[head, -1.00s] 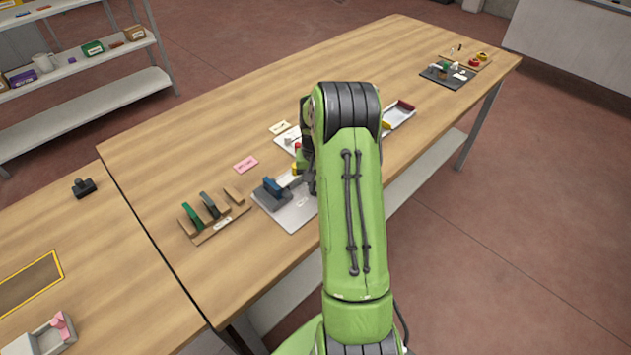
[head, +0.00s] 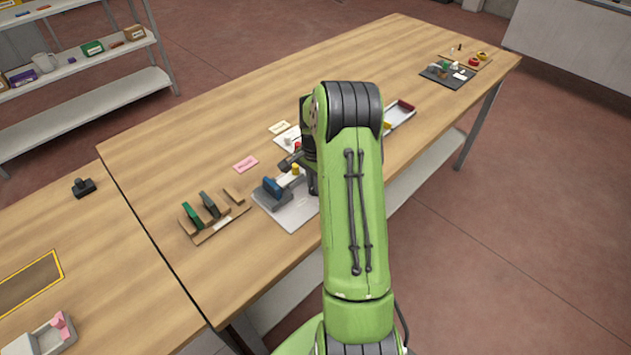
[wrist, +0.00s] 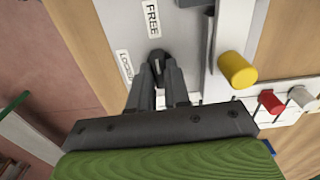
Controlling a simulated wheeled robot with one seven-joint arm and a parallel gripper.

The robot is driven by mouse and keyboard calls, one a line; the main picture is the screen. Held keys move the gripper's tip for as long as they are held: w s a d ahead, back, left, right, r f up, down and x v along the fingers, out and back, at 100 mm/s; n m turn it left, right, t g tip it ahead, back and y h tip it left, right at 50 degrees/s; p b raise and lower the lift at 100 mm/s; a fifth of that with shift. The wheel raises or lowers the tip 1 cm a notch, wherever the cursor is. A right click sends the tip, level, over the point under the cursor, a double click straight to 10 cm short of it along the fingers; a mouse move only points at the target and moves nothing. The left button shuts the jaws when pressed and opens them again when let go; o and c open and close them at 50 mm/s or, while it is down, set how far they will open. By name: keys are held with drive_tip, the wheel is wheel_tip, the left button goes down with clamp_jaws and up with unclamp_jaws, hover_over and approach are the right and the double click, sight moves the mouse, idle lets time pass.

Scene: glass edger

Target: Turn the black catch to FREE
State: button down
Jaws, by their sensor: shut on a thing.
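In the wrist view my gripper (wrist: 166,82) is shut on the black catch (wrist: 157,56), a small dark knob on a grey plate (wrist: 108,20). A FREE label (wrist: 152,18) is beyond the catch, and a LOCKED label (wrist: 124,66) is to its left. The fingers cover part of the catch, so I cannot tell which label it points to. In the head view my arm hides the catch and most of the gripper; the plate (head: 294,217) shows left of the arm.
A yellow knob (wrist: 237,69) stands close to the right of my gripper, with a red knob (wrist: 271,101) and a white knob (wrist: 302,97) further right.

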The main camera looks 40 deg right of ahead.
drive_tip(key=shift+m, duration=0.3)
drive_tip(key=c, duration=1.1)
unclamp_jaws()
wheel_tip(320, 180, up, 16)
drive_tip(key=p, duration=0.3)
drive_tip(key=shift+f, duration=0.1)
drive_tip(key=shift+a, duration=0.1)
